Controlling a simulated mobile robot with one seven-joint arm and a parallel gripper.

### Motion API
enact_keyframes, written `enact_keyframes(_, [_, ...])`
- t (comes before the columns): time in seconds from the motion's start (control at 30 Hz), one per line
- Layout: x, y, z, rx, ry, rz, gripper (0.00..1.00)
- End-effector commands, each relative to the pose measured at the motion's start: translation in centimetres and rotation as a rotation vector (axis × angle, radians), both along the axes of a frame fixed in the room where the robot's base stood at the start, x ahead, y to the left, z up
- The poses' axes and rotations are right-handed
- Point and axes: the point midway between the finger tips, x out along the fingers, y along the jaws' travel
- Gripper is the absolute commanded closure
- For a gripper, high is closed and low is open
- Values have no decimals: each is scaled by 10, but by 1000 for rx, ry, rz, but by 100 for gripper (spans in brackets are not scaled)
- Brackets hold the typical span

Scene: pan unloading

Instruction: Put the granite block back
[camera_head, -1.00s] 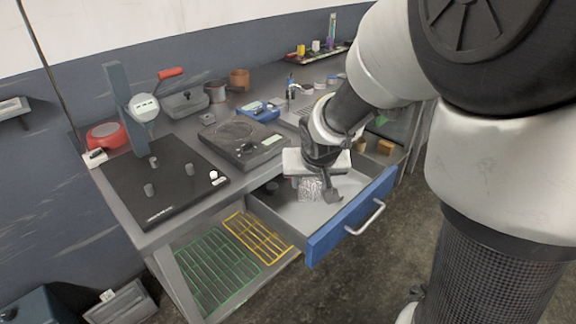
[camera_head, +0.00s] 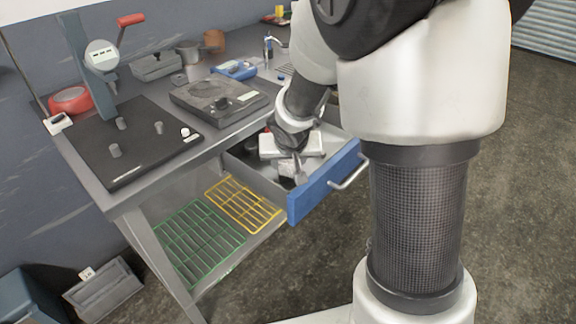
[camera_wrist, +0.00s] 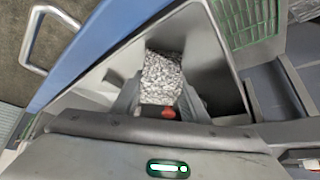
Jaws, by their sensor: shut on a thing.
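The granite block (camera_wrist: 163,72), speckled grey and white, sits between the two fingers of my gripper (camera_wrist: 160,98) in the wrist view. My gripper is shut on it. In the head view my gripper (camera_head: 289,172) is low inside the open drawer (camera_head: 262,180), which has a blue front. The block is small there and mostly hidden by the gripper. The wrist view shows the drawer's grey walls and blue front (camera_wrist: 92,48) around the block. I cannot tell whether the block touches the drawer floor.
A black scale (camera_head: 218,98) stands on the bench above the drawer. A black plate with pegs (camera_head: 130,150) lies to its left. Green (camera_head: 198,240) and yellow (camera_head: 243,205) racks lie on the lower shelf. The drawer handle (camera_head: 350,172) sticks out over open floor.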

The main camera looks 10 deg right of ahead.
Motion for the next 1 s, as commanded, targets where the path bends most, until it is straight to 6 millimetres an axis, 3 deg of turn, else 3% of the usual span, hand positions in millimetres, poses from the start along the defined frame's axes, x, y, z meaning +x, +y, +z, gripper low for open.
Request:
enact_keyframes(0.33, [1,0,-2,1,-4,0,100])
enact_keyframes(0.37, [0,0,-2,0,-1,-1,58])
enact_keyframes(0.47, [0,0,-1,0,-1,-1,41])
enact_keyframes(0.77, [0,0,0,0,-1,-1,41])
enact_keyframes(1.0, [-12,2,27,2,-5,-1,41])
